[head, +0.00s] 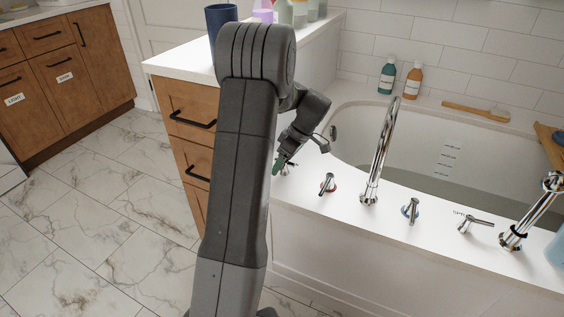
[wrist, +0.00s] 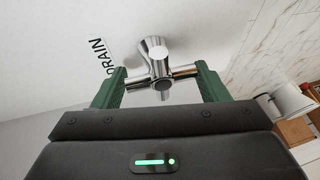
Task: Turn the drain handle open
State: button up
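The drain handle (wrist: 158,62) is a chrome knob with a crossbar on the white tub deck, beside a printed DRAIN label (wrist: 92,54) in the wrist view. My gripper (wrist: 161,75) has its two green fingers apart, one on each side of the handle. The crossbar spans most of the gap between them, and I cannot tell whether the fingers touch its ends. In the head view my gripper (head: 279,164) reaches down to the left end of the tub deck. The drain handle there is mostly hidden by my gripper.
A red-ringed tap handle (head: 327,184), a tall chrome spout (head: 381,150), a blue-ringed handle (head: 411,210), a lever (head: 474,223) and a hand shower (head: 530,215) stand along the deck. A wooden drawer cabinet (head: 183,125) is at the left. The marble floor (head: 90,210) is clear.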

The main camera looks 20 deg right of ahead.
jog(key=p+v, duration=0.4)
jog(key=v, duration=0.9)
jog(key=shift+d+r, duration=0.15)
jog(key=shift+r, duration=0.2)
jog(key=shift+s, duration=0.1)
jog(key=b+x, duration=0.4)
jog(key=x, duration=1)
jog(key=shift+r, duration=0.1)
